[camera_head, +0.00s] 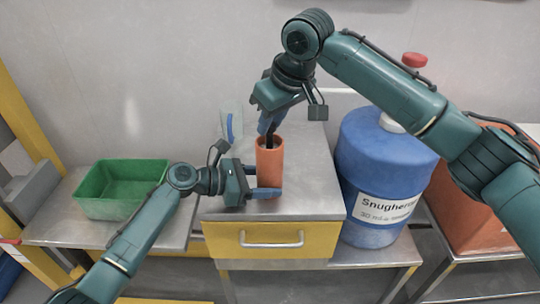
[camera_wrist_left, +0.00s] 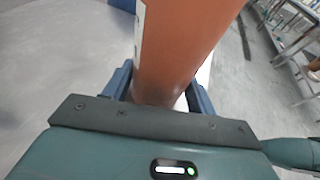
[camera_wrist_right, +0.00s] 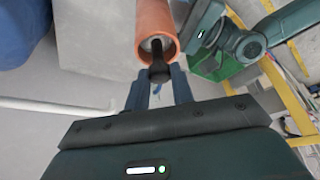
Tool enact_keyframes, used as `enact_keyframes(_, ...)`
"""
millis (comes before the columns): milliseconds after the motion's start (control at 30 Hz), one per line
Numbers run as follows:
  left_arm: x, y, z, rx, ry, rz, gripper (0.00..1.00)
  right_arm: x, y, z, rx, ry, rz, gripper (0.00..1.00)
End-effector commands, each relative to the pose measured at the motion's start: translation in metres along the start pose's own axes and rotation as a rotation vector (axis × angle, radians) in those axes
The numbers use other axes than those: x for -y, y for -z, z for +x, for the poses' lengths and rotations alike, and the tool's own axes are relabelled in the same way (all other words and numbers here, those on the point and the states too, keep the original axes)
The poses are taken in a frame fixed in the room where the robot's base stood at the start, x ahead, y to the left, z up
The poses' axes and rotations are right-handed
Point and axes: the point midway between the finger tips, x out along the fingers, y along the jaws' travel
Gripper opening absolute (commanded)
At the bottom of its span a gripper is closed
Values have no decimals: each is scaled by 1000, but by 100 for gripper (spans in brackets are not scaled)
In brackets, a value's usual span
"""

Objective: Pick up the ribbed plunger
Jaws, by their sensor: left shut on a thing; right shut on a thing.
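An orange cylinder (camera_head: 269,165) stands upright on the metal-topped cabinet. My left gripper (camera_head: 266,182) is shut around its lower part from the left; the cylinder also fills the left wrist view (camera_wrist_left: 180,45). A dark plunger (camera_wrist_right: 158,68) sticks out of the cylinder's open end in the right wrist view, with a paler part inside the mouth. My right gripper (camera_head: 268,128) points down from above and is shut on the plunger's dark end, just over the cylinder. The rest of the plunger is hidden inside the cylinder, and I cannot make out ribs.
A green bin (camera_head: 120,190) stands on a lower metal surface at left. A large blue drum (camera_head: 375,155) stands close on the right, with an orange container (camera_head: 470,215) beyond it. A clear container (camera_head: 231,122) stands behind the cylinder. The cabinet top (camera_head: 315,195) is bare at front right.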

Motion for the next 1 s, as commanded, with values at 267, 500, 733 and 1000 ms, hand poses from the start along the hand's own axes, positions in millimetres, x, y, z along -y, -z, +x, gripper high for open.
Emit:
enact_keyframes(267,0,0,0,-1,0,0,44,0,10,-21,-6,-2,-1,0)
enact_keyframes(500,0,1,0,-2,1,-1,44,0,34,-79,-7,-2,-1,0)
enact_keyframes(733,0,1,0,-2,1,-1,44,1,55,-132,-4,-1,-1,0)
enact_keyframes(1000,0,1,0,-1,1,-1,44,0,68,-163,-1,0,0,0)
